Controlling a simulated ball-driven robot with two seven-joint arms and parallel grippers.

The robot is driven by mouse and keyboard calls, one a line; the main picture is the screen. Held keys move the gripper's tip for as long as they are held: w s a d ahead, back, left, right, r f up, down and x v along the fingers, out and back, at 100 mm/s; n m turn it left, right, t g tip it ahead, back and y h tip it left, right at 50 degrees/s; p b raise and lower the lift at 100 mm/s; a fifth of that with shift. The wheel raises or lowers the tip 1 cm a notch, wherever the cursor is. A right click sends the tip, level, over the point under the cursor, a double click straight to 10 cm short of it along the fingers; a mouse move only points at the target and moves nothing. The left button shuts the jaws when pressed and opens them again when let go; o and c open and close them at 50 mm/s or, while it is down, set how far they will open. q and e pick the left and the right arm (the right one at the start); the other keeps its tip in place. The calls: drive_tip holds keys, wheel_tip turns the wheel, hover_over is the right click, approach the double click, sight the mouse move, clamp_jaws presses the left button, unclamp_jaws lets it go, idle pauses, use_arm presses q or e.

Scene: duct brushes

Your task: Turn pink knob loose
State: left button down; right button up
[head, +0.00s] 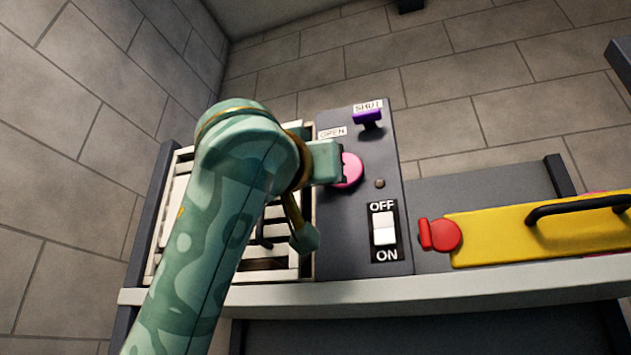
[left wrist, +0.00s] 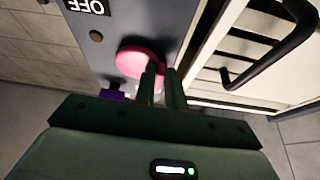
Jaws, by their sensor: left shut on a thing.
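The pink knob (head: 351,170) sits on the dark grey panel (head: 345,235), below the OPEN label. It also shows in the left wrist view (left wrist: 130,62), right at my fingertips. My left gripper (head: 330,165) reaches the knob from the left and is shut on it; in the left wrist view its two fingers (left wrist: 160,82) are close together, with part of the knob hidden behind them. My green left arm hides part of the panel's left side. My right gripper is not in view.
A purple lever (head: 368,118) stands by the SHUT label. An OFF/ON switch (head: 384,230) sits below the knob. A slatted vent (head: 172,205) with a dark handle is at left. A yellow cover (head: 540,228) with a black handle and red latch (head: 440,235) is at right.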

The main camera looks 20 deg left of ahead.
use_arm(q)
drive_tip(key=shift+d+n, duration=0.1)
drive_tip(key=shift+n, duration=0.2)
drive_tip(key=c, duration=1.5)
unclamp_jaws()
drive_tip(key=shift+o, duration=0.2)
drive_tip(key=b+v, duration=0.6)
drive_tip(key=v, duration=1)
drive_tip(key=shift+d+f, duration=0.1)
drive_tip(key=shift+f, duration=0.05)
